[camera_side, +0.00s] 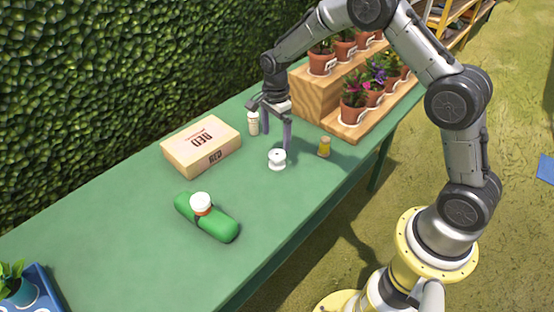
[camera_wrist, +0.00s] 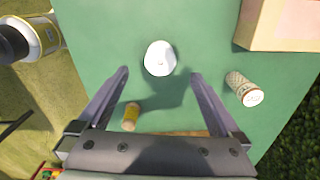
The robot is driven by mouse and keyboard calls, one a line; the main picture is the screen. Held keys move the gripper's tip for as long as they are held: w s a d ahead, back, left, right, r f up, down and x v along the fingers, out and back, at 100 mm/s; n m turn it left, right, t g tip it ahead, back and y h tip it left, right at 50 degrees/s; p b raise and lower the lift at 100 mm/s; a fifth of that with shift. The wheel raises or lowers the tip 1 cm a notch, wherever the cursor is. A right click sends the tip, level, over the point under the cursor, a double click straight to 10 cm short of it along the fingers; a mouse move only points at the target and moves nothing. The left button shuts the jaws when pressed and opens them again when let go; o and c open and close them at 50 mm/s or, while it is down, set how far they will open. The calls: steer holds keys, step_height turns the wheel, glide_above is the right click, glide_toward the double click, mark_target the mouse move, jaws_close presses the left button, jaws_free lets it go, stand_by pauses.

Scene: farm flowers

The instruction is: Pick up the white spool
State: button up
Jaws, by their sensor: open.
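The white spool (camera_side: 277,158) stands on the green table near the middle. In the wrist view the spool (camera_wrist: 160,58) sits ahead of the fingertips, roughly centred between their lines. My gripper (camera_side: 276,138) hangs above the table just behind the spool in the side view, with its two fingers apart. In the wrist view my gripper (camera_wrist: 160,73) is open wide, with nothing between its fingers. I see no contact between the fingers and the spool.
A small yellow bottle (camera_side: 324,147) stands right of the spool. A white patterned bottle (camera_side: 253,123) stands behind-left, by a cardboard box (camera_side: 201,146). A green roll (camera_side: 207,217) touches a white-lidded jar (camera_side: 201,203). Potted plants fill a wooden stepped stand (camera_side: 312,97).

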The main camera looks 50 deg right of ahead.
mark_target(277, 154)
step_height(277, 154, down, 4)
steer(key=shift+f, duration=0.2)
steer(key=shift+d+f, duration=0.15)
steer(key=shift+f, duration=1.2)
steer(key=shift+d+f, duration=0.15)
steer(key=shift+f, duration=1.2)
steer(key=shift+c, duration=0.2)
steer(key=c, duration=1.4)
steer(key=shift+r, duration=0.1)
